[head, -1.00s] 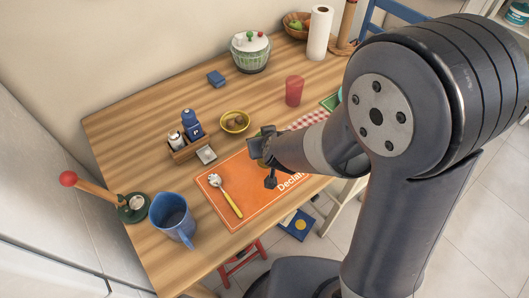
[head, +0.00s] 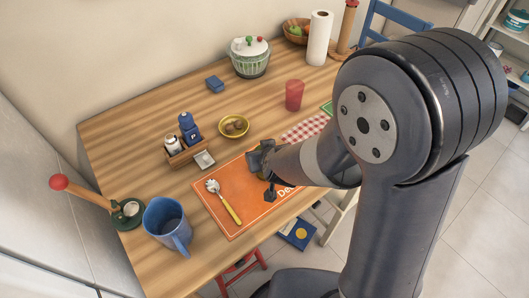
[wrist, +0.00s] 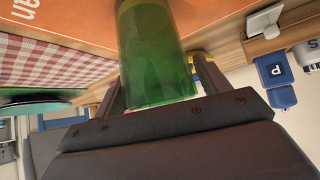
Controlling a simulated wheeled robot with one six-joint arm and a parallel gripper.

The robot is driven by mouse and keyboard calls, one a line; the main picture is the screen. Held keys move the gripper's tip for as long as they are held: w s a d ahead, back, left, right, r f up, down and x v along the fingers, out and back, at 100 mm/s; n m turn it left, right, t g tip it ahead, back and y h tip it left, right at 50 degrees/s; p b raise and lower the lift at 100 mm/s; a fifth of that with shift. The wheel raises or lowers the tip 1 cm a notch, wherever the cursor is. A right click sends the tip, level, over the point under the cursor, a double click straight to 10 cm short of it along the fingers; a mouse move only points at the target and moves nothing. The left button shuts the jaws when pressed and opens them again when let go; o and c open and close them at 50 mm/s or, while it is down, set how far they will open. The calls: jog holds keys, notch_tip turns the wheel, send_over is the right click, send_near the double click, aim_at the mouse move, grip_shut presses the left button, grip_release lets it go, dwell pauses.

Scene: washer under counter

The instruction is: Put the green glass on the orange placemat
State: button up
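The green glass (wrist: 155,60) stands between the two fingers of my gripper (head: 263,173) in the wrist view, which looks upside down. The fingers sit close against both sides of the glass, so my gripper looks shut on it. The orange placemat (head: 222,188) lies at the table's front edge, with a spoon on it. It also shows in the wrist view (wrist: 85,20). My gripper is over the right half of the placemat. In the head view the glass is mostly hidden by my gripper. I cannot tell whether its base touches the placemat.
A spoon with a yellow handle (head: 227,205) lies on the placemat's left part. A condiment caddy (head: 187,155) and yellow bowl (head: 234,126) stand behind. A blue pitcher (head: 166,222) is at left, a red cup (head: 294,95) and checked cloth (head: 304,128) at back right.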

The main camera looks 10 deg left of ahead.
jog(key=shift+o, duration=0.8)
jog(key=shift+r, duration=0.2)
jog(key=p+v, duration=0.6)
jog(key=v, duration=0.6)
